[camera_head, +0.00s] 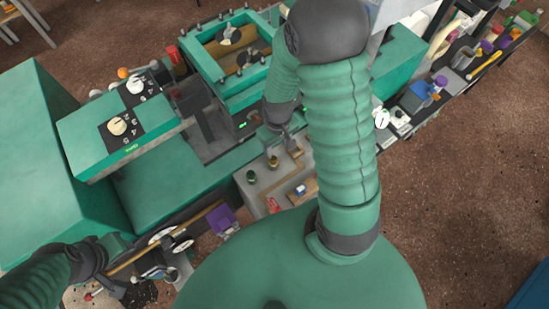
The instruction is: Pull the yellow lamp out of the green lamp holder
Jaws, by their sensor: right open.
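A light grey board (262,195) with tan strips lies below the centre. A small dark green round holder (251,177) stands near its left edge. A small yellowish round piece (273,162) stands up and to the right of it. They are too small to tell which is the yellow lamp or whether it sits in a holder. My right gripper (289,143) is open above the board's upper part, just right of the yellowish piece and apart from the green holder. My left gripper (112,284) is at the lower left, far from the board; its jaws are unclear.
A red piece (273,204) and a blue and white piece (301,190) are on the board. A green machine with a raised frame (215,75) stands behind, and a dial panel (117,126) is at left. My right arm covers the area right of the board.

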